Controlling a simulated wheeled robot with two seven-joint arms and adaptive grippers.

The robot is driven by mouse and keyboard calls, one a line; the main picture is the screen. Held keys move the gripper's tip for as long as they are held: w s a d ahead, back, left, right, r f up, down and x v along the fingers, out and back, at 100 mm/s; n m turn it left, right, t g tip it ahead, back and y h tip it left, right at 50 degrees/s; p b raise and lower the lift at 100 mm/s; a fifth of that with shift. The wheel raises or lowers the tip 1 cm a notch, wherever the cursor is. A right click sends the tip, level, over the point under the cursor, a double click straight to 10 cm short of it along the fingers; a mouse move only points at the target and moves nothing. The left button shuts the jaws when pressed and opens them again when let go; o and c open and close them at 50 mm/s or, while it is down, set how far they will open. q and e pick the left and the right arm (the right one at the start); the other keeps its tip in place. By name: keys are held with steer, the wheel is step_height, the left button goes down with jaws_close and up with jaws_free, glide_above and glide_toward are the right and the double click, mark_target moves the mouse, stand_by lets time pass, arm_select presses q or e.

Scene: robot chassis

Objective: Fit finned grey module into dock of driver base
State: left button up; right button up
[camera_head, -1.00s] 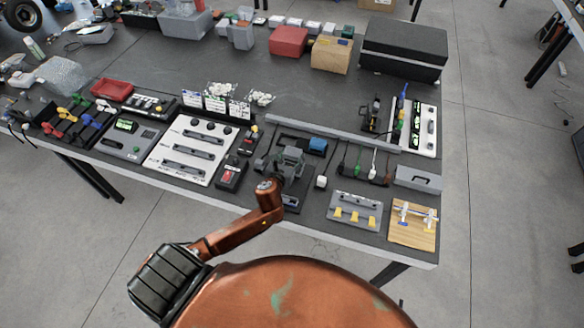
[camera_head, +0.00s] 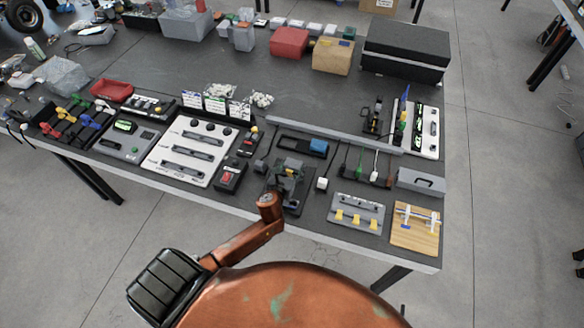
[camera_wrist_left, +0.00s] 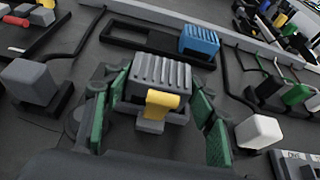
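The finned grey module (camera_wrist_left: 160,75) is between the green-padded fingers of my left gripper (camera_wrist_left: 163,88) in the left wrist view. The pads meet its two sides near the fingertips. A yellow tab (camera_wrist_left: 162,102) is at its near face. In the head view my left gripper (camera_head: 290,171) is low over the front part of the bench, and the module is hard to make out there. A dark base (camera_head: 291,205) shows partly beneath the gripper and looks like the driver base. Its dock is hidden, so I cannot tell how the module sits in it. My right gripper is not in view.
A black tray (camera_wrist_left: 113,28) behind has an empty bay and a blue module (camera_wrist_left: 200,41). A white block (camera_wrist_left: 258,131) stands close on the right, a grey block (camera_wrist_left: 30,80) on the left. A grey fixture with yellow tabs (camera_head: 357,213) is to the right.

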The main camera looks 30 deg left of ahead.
arm_select(q)
steer(key=o, duration=0.4)
steer(key=shift+c, duration=0.2)
steer(key=shift+r, duration=0.15)
steer(key=shift+s+d+r, duration=0.1)
steer(key=shift+s, duration=0.15)
steer(key=p+v, duration=0.1)
steer(key=v, duration=1)
steer(key=shift+s+p, duration=0.3)
steer(key=shift+p, duration=0.05)
